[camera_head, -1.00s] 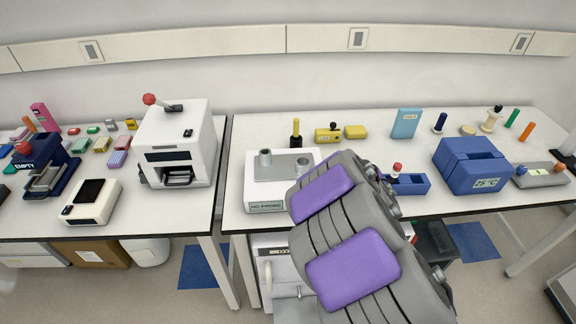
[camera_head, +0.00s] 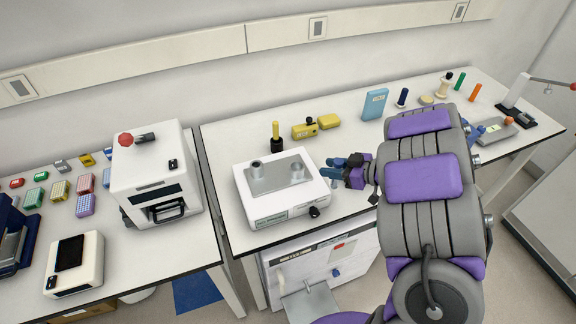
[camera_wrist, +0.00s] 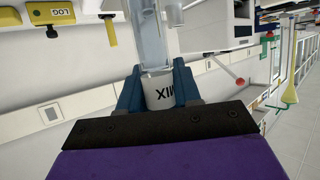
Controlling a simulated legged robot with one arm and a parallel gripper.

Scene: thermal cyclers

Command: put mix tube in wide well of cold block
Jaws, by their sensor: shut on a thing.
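My gripper (camera_head: 345,168) is just right of a white unit (camera_head: 283,208) on the table. In the wrist view its blue fingers (camera_wrist: 157,88) are shut on the white part of the mix tube (camera_wrist: 160,93), which bears the upside-down letters MIX; the clear part (camera_wrist: 152,40) extends away from the fingers. In the head view the tube is too small to make out clearly. The white unit has a grey metal plate (camera_head: 277,182) with two round wells, left (camera_head: 257,166) and right (camera_head: 297,170). No readable label confirms it as the cold block. The tube is apart from both wells.
A yellow-topped black stand (camera_head: 276,138), yellow blocks (camera_head: 305,131) and a light blue upright box (camera_head: 374,104) stand behind. A white cycler (camera_head: 155,180) is on the left table, across a gap. My arm covers much of the right table.

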